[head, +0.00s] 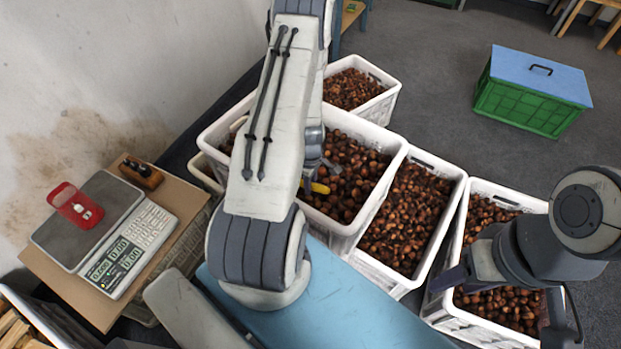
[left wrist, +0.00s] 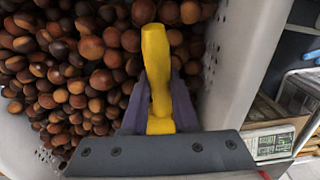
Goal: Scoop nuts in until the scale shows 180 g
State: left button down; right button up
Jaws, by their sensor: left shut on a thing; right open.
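My left gripper (left wrist: 160,95) is shut on the yellow handle of the scoop (left wrist: 155,50), over a white crate of chestnuts. The handle also shows partly in the head view (head: 320,187), mostly behind my left arm. The scoop's bowl cannot be made out. My right gripper (head: 507,305) is open and empty over the right-hand crate.
White crates of chestnuts stand close together: a tall one (head: 392,165), a middle one (head: 455,175), a right one (head: 480,187) and a rear one (head: 390,98). A green box with a blue lid (head: 540,85) is on the floor. A small dark-topped wooden block (head: 141,175) sits behind the scale.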

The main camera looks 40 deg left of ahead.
pick_arm(q)
jog(key=shift+s+d+r+y+p, duration=0.1)
jog(key=shift+d+r+y+p, duration=0.25)
jog(key=shift+p, duration=4.65)
jog(key=shift+s+d+r+y+p, duration=0.1)
jog(key=shift+r+y+p, duration=0.3)
jog(key=shift+p, duration=4.55)
jog(key=shift+y, duration=0.45)
jog(key=r, duration=0.2)
jog(key=d+r+p, duration=0.1)
jog(key=r, duration=0.1)
jog(key=shift+w+r, duration=0.15)
jog(key=shift+r, duration=0.15)
jog(key=shift+d+r+p, duration=0.15)
jog(key=shift+r+p, duration=0.7)
jog(key=shift+r, duration=0.35)
